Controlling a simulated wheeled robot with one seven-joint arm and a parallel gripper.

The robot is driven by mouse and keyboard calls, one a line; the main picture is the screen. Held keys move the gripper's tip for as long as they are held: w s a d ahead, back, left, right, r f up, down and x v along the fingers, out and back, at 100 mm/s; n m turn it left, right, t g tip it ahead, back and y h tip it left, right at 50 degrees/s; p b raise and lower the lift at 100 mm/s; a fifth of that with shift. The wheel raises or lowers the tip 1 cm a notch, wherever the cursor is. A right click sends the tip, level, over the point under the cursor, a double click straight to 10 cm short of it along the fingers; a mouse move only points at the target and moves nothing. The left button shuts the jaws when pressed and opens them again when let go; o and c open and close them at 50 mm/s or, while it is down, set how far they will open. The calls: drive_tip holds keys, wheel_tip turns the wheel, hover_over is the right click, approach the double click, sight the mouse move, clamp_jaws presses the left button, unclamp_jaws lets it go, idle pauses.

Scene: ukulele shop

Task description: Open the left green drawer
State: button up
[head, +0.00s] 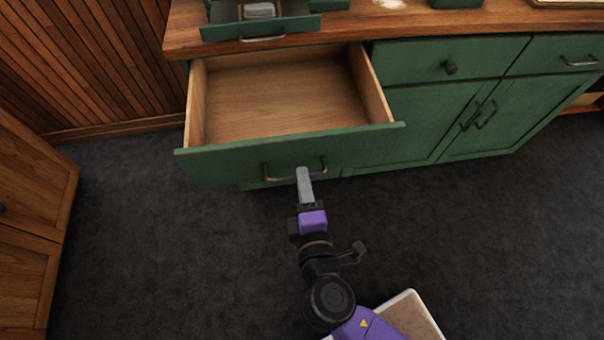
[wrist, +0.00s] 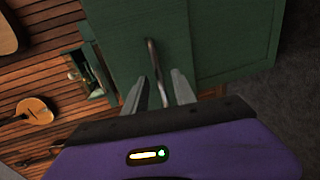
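The left green drawer (head: 225,166) is pulled far out of the cabinet in the head view, and its bare wooden inside is empty. Its dark metal handle (head: 267,174) is on the front face, and it also shows in the wrist view (wrist: 152,58). My gripper (head: 302,172) is at the middle of this handle. In the wrist view, my two grey fingers (wrist: 159,80) stand apart with the handle bar between them and gaps beside it. The drawer front (wrist: 125,35) fills the upper middle of the wrist view.
The green cabinet (head: 420,130) continues right with a shut drawer (head: 445,60) and doors below. Small items stand on the wooden countertop (head: 345,28). A wooden cabinet (head: 30,220) stands at left, beside a slatted wall (head: 95,60). The dark carpet (head: 140,235) is clear around the drawer.

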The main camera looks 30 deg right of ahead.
drive_tip(key=v, duration=0.5)
idle(0.5)
drive_tip(key=a+y, duration=0.4)
drive_tip(key=a, duration=0.1)
drive_tip(key=s+r+m+y+p, duration=0.1)
drive_tip(key=s+r+m+y, duration=0.25)
drive_tip(key=s+m, duration=0.2)
drive_tip(key=s+d+r+m+h+p, duration=0.1)
drive_tip(key=s+d+r+m, duration=0.3)
drive_tip(key=s+d, duration=0.2)
drive_tip(key=s+d+r+m+h+p, duration=0.1)
drive_tip(key=s+d+r+m, duration=0.3)
drive_tip(key=s+d+m, duration=0.1)
drive_tip(key=s+d, duration=0.1)
drive_tip(key=s, duration=0.1)
drive_tip(key=shift+s+h, duration=0.35)
drive_tip(key=shift+s, duration=0.05)
